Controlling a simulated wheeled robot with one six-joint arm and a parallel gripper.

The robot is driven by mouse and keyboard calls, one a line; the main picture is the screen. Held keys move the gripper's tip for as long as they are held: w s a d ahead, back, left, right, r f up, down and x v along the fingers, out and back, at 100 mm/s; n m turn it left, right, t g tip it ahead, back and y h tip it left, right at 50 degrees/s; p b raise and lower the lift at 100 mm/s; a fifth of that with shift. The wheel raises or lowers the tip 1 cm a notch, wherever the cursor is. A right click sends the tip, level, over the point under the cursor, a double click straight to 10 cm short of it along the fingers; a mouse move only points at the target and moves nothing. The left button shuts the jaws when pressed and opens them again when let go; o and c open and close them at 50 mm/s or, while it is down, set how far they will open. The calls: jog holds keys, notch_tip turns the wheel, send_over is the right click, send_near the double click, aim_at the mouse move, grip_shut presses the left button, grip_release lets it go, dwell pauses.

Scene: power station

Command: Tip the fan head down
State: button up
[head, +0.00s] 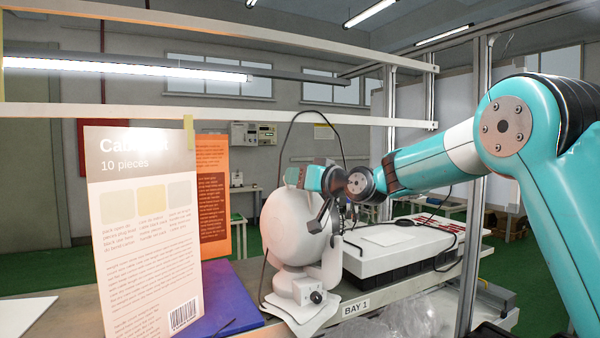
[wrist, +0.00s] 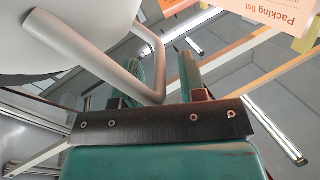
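The white fan (head: 296,232) stands on the bench, its rounded head upright above a short neck and a base with a dark knob (head: 317,297). My gripper (head: 318,207) is at the upper right of the fan head and hides part of it. In the wrist view the fan head (wrist: 75,30) fills the upper left, and a pale U-shaped bar (wrist: 110,70) extends from it. The bar's corner lies between the two spread fingers of my gripper (wrist: 158,70), nearer the left one. Whether a finger touches it cannot be told.
A tall printed carton (head: 145,240) and an orange card (head: 214,190) stand left of the fan, by a purple item (head: 232,300). A white flat device (head: 400,245) lies close at right. Frame posts (head: 483,150) and rails surround the bench.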

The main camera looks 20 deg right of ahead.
aim_at(323, 196)
grip_shut()
jog(key=shift+w+d+r, duration=0.1)
jog(key=shift+w+d, duration=0.05)
jog(key=shift+d, duration=0.1)
dwell(0.5)
jog(key=shift+w+d+r+m, duration=0.2)
jog(key=shift+w+d+m, duration=0.15)
jog(key=shift+d+m, duration=0.3)
jog(key=d+m, duration=0.1)
jog(key=w+d+m, duration=0.1)
jog(key=d+m, duration=0.1)
jog(key=shift+w+r, duration=0.2)
jog(key=shift+w, duration=0.15)
jog(key=shift+w+d+f+m+p, duration=0.1)
jog(key=shift+w+d+m+p, duration=0.2)
jog(key=shift+d+m, duration=0.3)
jog(key=shift+w+d+f+m+p, duration=0.15)
jog(key=shift+w+d+m, duration=0.2)
jog(key=shift+d+m, duration=0.25)
jog(key=shift+r, duration=0.1)
